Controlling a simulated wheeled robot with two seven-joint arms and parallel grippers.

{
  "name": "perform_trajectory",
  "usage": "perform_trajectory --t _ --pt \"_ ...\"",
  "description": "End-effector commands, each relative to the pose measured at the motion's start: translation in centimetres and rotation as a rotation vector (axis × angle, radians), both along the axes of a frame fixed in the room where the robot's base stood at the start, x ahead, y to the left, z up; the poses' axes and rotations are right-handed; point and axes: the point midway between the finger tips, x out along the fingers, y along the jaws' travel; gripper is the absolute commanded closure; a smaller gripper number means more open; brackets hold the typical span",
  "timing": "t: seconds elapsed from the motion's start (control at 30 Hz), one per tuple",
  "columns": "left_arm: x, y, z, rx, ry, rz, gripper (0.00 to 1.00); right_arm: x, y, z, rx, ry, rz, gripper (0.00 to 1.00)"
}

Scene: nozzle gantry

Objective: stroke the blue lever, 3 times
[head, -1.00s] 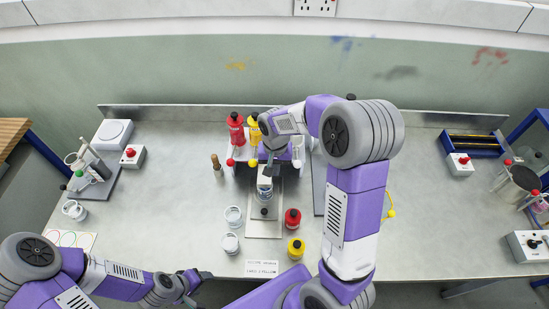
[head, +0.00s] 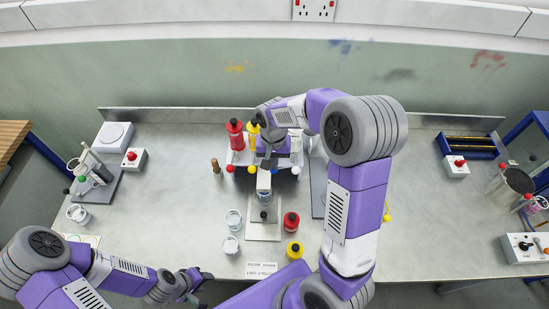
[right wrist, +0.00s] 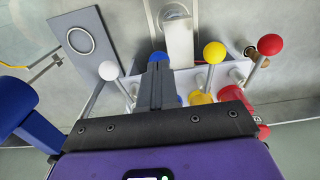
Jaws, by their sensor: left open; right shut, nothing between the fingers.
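Several ball-topped levers stand in a row on the white gantry at the back middle: red (head: 230,169), yellow (head: 251,169) and white (head: 296,170). In the right wrist view, the blue lever's ball (right wrist: 157,58) shows just past my right fingertips, partly covered by them. I cannot tell whether they touch. My right gripper (head: 268,161) is shut and empty in the gap between the yellow and white levers; it also shows in the right wrist view (right wrist: 155,80). My left gripper (head: 197,280) is open and empty at the front edge.
A pot (head: 264,198) stands under the gantry. Pots (head: 233,219) and red (head: 291,222) and yellow (head: 294,250) items stand in front. Red (head: 235,135) and yellow (head: 253,137) bottles rise behind the levers.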

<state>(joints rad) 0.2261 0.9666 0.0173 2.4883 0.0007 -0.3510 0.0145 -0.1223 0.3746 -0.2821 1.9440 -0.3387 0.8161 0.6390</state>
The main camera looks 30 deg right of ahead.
Motion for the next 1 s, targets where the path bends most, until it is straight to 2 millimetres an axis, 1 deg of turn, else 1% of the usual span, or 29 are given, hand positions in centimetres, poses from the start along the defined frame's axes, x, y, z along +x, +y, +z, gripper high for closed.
perform_trajectory --t 0.37,0.47,0.9,1.0 --pt "0.0 -0.1 0.2 -0.003 -0.003 -0.003 0.57 -0.1 -0.3 0.1 0.000 0.000 -0.004 1.00" --pt "0.0 -0.1 0.5 -0.002 -0.003 -0.004 0.57 -0.1 -0.3 0.5 0.000 0.000 -0.003 1.00" --pt "0.0 -0.1 3.9 -0.002 -0.003 -0.004 0.57 -0.1 -0.3 4.8 0.000 -0.001 -0.003 1.00" --pt "0.0 -0.1 4.3 -0.002 -0.003 -0.004 0.57 -0.1 -0.3 5.3 0.000 -0.001 -0.003 1.00"
